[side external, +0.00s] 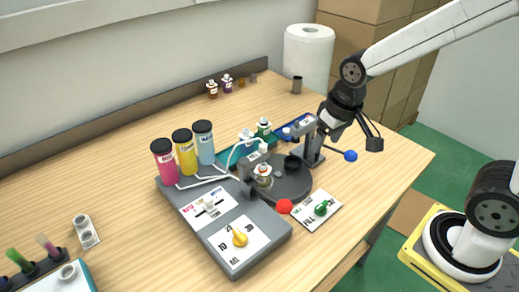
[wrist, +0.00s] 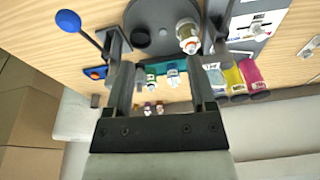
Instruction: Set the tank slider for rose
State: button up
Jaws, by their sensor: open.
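The tank slider (side external: 209,206) is a small pale knob in a slot on a white labelled panel of the grey console (side external: 262,262). It appears near the middle of the slot; the labels are too small to read surely. The slider panel also shows at the top right of the wrist view (wrist: 258,26). The pink tank (side external: 164,163), yellow tank (side external: 186,154) and light blue tank (side external: 204,144) stand behind it. My gripper (wrist: 158,65) is open and empty, apart from the slider. In the side view it is high on the right, near the grey post.
A dark turntable (side external: 293,184) carries a bottle (side external: 263,176). A grey post (side external: 314,148) with a blue-ball lever (side external: 350,155) stands below my gripper. A yellow dial (side external: 240,237), red ball (side external: 284,206) and green knob (side external: 321,208) are nearby.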

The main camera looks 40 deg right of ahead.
jog(key=w+a+r+m+g, duration=0.1)
jog(key=w+a+m, duration=0.3)
jog(key=w+a, duration=0.55)
jog(key=m+g, duration=0.1)
jog(key=m, duration=0.3)
send_over(208, 197)
notch_tip(208, 197, down, 9)
jog(key=shift+f, duration=0.2)
jog(key=shift+f, duration=0.1)
jog(key=shift+f, duration=3.75)
grip_shut()
